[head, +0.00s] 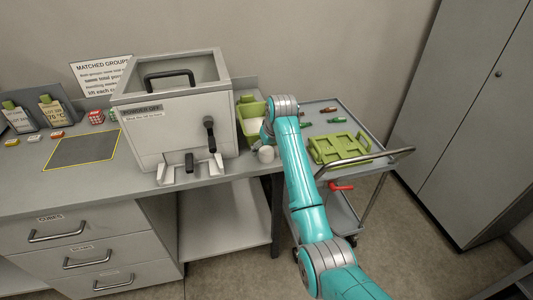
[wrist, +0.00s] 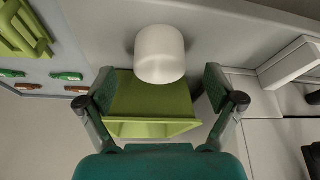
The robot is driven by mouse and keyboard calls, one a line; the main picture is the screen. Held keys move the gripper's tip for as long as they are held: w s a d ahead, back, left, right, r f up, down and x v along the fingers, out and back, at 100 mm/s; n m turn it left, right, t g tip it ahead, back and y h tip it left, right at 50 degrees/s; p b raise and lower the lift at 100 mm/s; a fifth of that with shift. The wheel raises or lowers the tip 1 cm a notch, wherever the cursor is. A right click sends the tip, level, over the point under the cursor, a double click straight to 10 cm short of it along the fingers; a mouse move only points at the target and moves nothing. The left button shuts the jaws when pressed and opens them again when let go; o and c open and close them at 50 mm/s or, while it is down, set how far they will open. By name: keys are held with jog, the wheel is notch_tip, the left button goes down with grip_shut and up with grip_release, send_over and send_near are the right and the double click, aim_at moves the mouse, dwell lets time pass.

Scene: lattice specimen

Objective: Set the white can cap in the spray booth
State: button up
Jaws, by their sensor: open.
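The white can cap (head: 266,154) stands on the bench top at its right end, just right of the grey box. In the wrist view, the cap (wrist: 160,52) is a plain white cylinder, centred slightly beyond the fingertips. My gripper (wrist: 160,88) is open and empty, with one finger on each side below the cap and not touching it. In the head view my arm's wrist hides most of the gripper. The grey box with a black top handle, likely the spray booth (head: 178,122), stands left of the cap; a label is on its front.
A green bin (head: 250,113) sits close beside the cap and also fills the space between my fingers in the wrist view (wrist: 150,95). A cart (head: 320,112) with a green tray (head: 340,147) stands right.

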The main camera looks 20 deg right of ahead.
jog(key=shift+x, duration=0.85)
jog(key=c, duration=0.9)
